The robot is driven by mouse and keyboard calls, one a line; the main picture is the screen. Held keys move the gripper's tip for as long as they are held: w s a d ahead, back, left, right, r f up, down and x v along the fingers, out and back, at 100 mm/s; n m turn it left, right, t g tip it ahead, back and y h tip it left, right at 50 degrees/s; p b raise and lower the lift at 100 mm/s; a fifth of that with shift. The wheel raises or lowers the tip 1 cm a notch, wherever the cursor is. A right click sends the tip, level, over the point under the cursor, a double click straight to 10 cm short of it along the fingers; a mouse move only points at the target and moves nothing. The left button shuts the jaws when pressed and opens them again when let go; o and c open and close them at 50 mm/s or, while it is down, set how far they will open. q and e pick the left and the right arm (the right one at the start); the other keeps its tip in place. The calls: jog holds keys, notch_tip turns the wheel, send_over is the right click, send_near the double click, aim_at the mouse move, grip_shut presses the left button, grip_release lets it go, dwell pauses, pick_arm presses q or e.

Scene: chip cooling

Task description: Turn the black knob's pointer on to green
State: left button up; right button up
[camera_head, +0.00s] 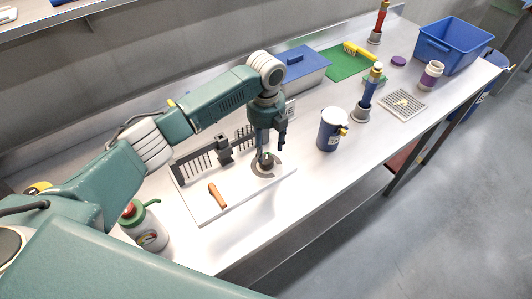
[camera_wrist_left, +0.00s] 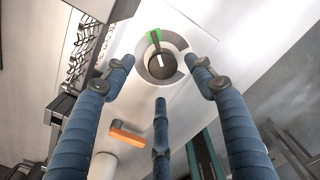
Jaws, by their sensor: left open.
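The black knob (camera_wrist_left: 161,66) sits on a grey round dial (camera_wrist_left: 180,45) with a green mark (camera_wrist_left: 153,37) at its upper edge. A white pointer line on the knob points up, roughly toward the green mark; exact alignment is hard to tell. In the head view the dial (camera_head: 267,168) is on a white board, partly hidden by my gripper. My left gripper (camera_head: 267,148) is above the knob, pointing down. In the wrist view its blue fingers (camera_wrist_left: 164,76) are spread open around the knob, apparently without touching it. My right gripper is out of view.
The white board (camera_head: 205,208) also carries an orange handle (camera_head: 217,195) and a black slotted rack (camera_head: 195,165). The bench front between board and mug is clear.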

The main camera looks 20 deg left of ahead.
aim_at(265, 158)
pick_arm(q)
notch_tip(265, 158, up, 7)
dwell(0.3)
jog(key=shift+f, duration=0.1)
dwell(0.4)
